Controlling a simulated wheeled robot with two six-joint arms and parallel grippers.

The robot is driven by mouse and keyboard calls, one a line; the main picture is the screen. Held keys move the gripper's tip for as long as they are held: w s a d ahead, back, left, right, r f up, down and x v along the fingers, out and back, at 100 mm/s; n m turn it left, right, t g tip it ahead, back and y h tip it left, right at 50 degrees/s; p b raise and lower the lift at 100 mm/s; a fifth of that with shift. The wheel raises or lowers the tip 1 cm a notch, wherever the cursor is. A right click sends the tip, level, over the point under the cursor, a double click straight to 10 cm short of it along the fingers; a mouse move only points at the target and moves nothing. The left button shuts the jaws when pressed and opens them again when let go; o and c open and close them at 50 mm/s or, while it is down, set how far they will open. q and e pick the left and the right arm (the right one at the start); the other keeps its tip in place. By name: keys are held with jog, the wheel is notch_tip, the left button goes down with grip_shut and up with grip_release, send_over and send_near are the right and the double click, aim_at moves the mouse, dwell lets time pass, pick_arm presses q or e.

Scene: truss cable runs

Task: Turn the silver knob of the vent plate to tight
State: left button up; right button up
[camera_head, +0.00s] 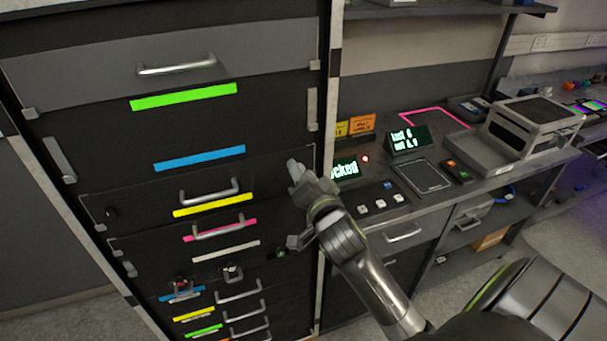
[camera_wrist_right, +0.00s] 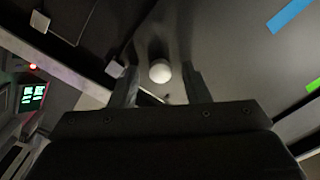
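In the right wrist view a round, pale silver knob (camera_wrist_right: 159,71) stands out from a dark grey plate (camera_wrist_right: 222,55). My right gripper (camera_wrist_right: 160,86) is open, with one finger on each side of the knob and a visible gap to each. The knob's turn position cannot be read. In the head view my right gripper (camera_head: 300,182) is at the right edge of the dark cabinet front, and it and its arm hide the knob there. My left gripper is not in view.
The dark cabinet (camera_head: 110,135) carries several drawers with bar handles and coloured strips. To its right, a bench (camera_head: 480,187) holds small lit displays (camera_head: 408,140), buttons and a grey box (camera_head: 535,125). My right arm crosses in front of the bench's left part.

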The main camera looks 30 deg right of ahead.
jog(key=shift+s, duration=0.15)
jog(key=p+v, duration=0.1)
jog(key=v, duration=1.6)
jog(key=shift+p, duration=0.35)
